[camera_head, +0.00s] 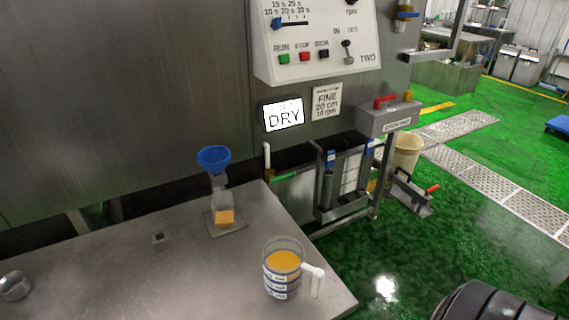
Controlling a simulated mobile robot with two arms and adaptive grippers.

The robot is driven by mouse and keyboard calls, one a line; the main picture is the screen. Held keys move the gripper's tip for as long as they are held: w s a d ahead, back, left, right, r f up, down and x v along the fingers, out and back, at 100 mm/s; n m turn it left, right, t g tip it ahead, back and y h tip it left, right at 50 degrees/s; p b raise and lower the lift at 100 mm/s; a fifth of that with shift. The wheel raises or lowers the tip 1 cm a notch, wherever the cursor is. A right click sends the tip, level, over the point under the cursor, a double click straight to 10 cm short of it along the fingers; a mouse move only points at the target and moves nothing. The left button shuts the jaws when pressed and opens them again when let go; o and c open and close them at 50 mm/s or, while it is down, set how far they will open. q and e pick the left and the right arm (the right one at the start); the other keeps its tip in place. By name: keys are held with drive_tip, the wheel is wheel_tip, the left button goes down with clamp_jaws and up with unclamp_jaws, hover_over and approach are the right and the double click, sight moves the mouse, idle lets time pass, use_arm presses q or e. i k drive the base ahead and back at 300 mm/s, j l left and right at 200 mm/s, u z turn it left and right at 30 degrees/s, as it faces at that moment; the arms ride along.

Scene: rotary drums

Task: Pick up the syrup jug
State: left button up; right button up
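The syrup jug (282,284) is a clear round jug with blue and white bands and orange-yellow liquid inside. It stands upright on the steel table (150,285) near the right front edge. Its white handle (314,278) points right, and nothing holds it. Neither of my grippers is in view.
A blue funnel (213,159) stands above a clear vessel with orange contents, on a small plate behind the jug. A metal cup (15,286) sits at the table's left. A rack (343,205) with blue-topped tools hangs beyond the table. The table's middle is mostly clear.

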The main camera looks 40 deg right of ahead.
sight(283, 266)
drive_tip(key=z, duration=1.2)
